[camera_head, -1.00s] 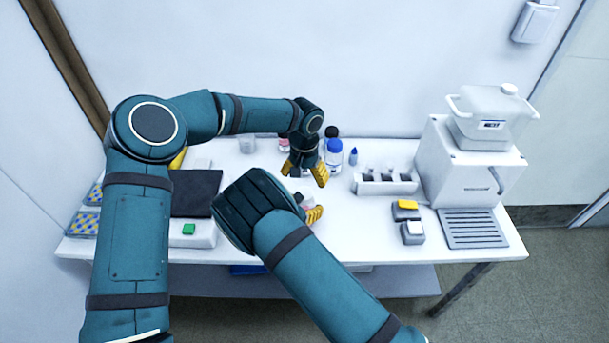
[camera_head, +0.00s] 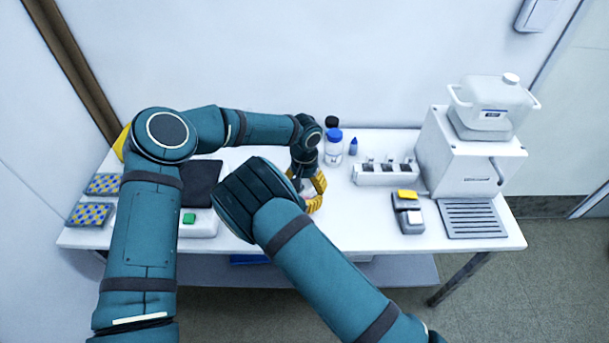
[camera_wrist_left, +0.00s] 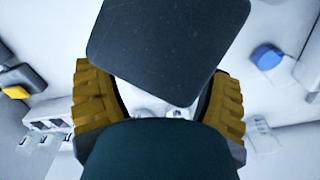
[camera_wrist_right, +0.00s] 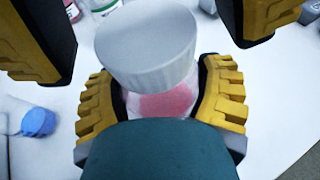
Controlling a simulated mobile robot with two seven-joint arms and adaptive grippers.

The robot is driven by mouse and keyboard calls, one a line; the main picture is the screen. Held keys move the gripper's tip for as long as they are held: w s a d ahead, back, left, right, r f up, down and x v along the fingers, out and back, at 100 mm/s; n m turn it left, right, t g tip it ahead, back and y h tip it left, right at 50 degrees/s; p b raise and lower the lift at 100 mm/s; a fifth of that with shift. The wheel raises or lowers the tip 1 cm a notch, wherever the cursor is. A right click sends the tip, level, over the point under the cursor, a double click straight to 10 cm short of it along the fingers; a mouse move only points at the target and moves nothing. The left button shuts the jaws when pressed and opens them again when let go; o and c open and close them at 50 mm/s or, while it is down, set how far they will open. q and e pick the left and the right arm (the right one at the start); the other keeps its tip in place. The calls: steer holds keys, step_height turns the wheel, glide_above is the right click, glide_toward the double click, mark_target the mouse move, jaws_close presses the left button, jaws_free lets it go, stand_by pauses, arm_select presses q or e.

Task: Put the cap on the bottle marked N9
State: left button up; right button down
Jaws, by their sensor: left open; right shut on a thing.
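My right gripper (camera_wrist_right: 160,104) is shut on a bottle (camera_wrist_right: 168,103) with pink-red contents. A white ribbed cap (camera_wrist_right: 150,45) sits at the bottle's top in the right wrist view; I cannot tell how tightly. My left gripper (camera_wrist_left: 160,105) is open, its yellow fingers apart on either side; they also show at the top corners of the right wrist view. A dark flat panel hides most of what lies between them in the left wrist view. In the head view, the right gripper (camera_head: 312,203) is mostly behind my arm. No N9 mark is readable.
A blue-capped bottle (camera_head: 333,150) and a small blue item (camera_head: 353,147) stand behind the grippers. A rack (camera_head: 385,178), a device with a yellow button (camera_head: 407,205) and a white machine (camera_head: 470,160) are to the right. The front table between is clear.

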arm_select(q)
steer(key=shift+f, duration=0.3)
steer(key=c, duration=1.3)
steer(key=m, duration=0.9)
steer(key=shift+m, duration=0.3)
